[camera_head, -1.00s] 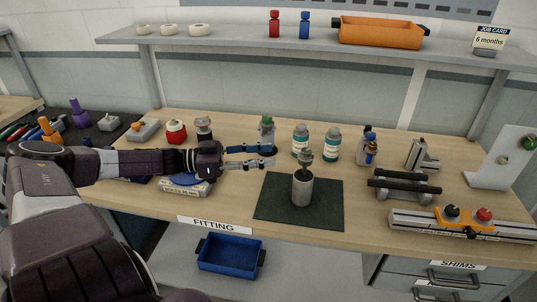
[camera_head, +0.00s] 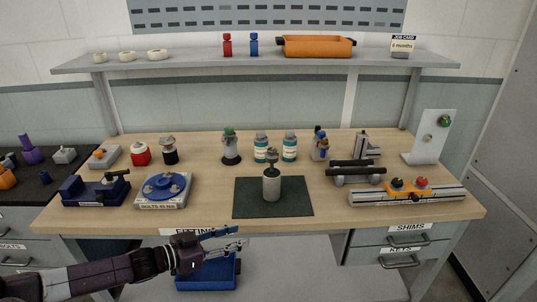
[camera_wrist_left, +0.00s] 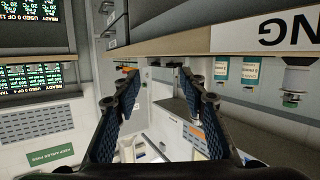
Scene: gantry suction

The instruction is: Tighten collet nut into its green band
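A grey cylinder (camera_head: 271,188) stands upright on the dark green mat (camera_head: 245,205), with a dark stem and wider head (camera_head: 272,155) on top. I cannot make out a separate collet nut or green band on it. A dark-based fitting with a green top (camera_head: 229,146) stands behind the mat to the left. My left gripper (camera_head: 238,240) is in front of and below the bench's front edge, over the blue bin, clear of the cylinder. In the left wrist view its two fingers (camera_wrist_left: 158,82) are apart with nothing between them. My right gripper does not show.
The blue bin (camera_head: 222,275) is on the lower shelf. Two white-and-teal bottles (camera_head: 289,147) stand behind the mat. A blue round tray (camera_head: 165,188) is left of it, a grey rail (camera_head: 436,195) right. Bare bench lies around the mat.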

